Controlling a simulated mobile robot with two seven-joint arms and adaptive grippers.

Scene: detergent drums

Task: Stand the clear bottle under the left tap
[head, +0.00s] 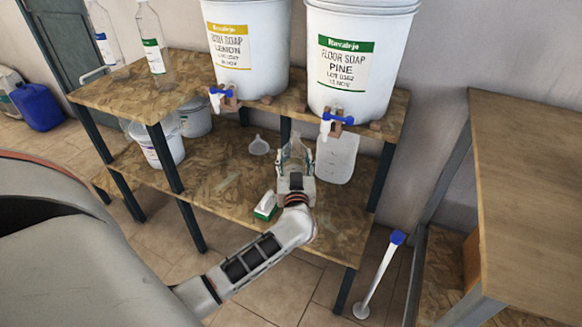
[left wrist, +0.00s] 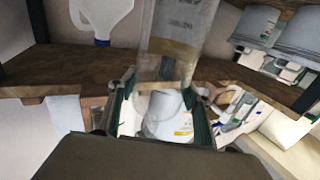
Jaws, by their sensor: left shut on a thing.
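My left gripper (head: 296,168) is shut on a clear bottle (head: 297,146), just above or at the lower shelf; whether the bottle touches the shelf I cannot tell. The clear bottle (left wrist: 180,40) also shows between the fingers of my left gripper (left wrist: 163,105) in the left wrist view. The left tap (head: 223,94), with a blue handle, is on the yellow-labelled drum (head: 232,48), to the left of my gripper and higher. The right tap (head: 333,122) is on the green-labelled drum (head: 345,65), up and right of the bottle. My right gripper is not in view.
A translucent jug (head: 338,160) stands right behind my gripper. A clear funnel (head: 259,146) lies to its left, and a green and white brush (head: 266,206) in front. White buckets (head: 158,146) stand at the left. The lower shelf (head: 225,185) has free room under the left tap.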

